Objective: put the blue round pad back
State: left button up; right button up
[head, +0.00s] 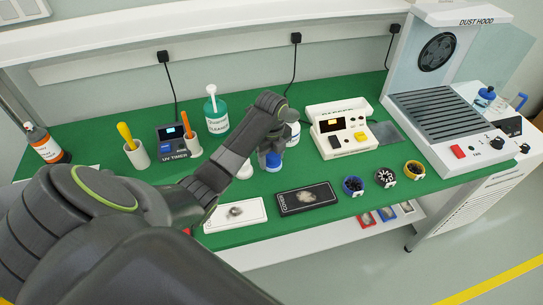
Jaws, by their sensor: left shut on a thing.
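My left arm reaches in from the left, and its wrist bends down over the green bench mat. My left gripper (272,151) is shut on a small blue thing, which looks like the blue round pad (273,161). The pad shows just below the fingers, above or at the mat; I cannot tell whether it touches. The arm hides part of the bench behind and left of it. My right gripper is not in view.
A white card (236,213) and a black card (306,198) lie in front of the gripper. A white bottle (294,133) is close behind. A dust hood (445,105) stands right.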

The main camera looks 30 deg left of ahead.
pick_arm(q)
jog(key=o, duration=0.9)
jog(key=shift+f, duration=0.1)
jog(key=shift+o, duration=0.2)
jog(key=shift+r, duration=0.35)
notch_tip(320, 180, up, 5)
jog(key=shift+w+r+p, duration=0.1)
jog(key=shift+r+p, duration=0.05)
jog(key=shift+p, duration=0.25)
notch_tip(320, 180, up, 5)
jog(key=p, duration=0.5)
jog(key=shift+r+p, duration=0.65)
jog(key=shift+p, duration=0.2)
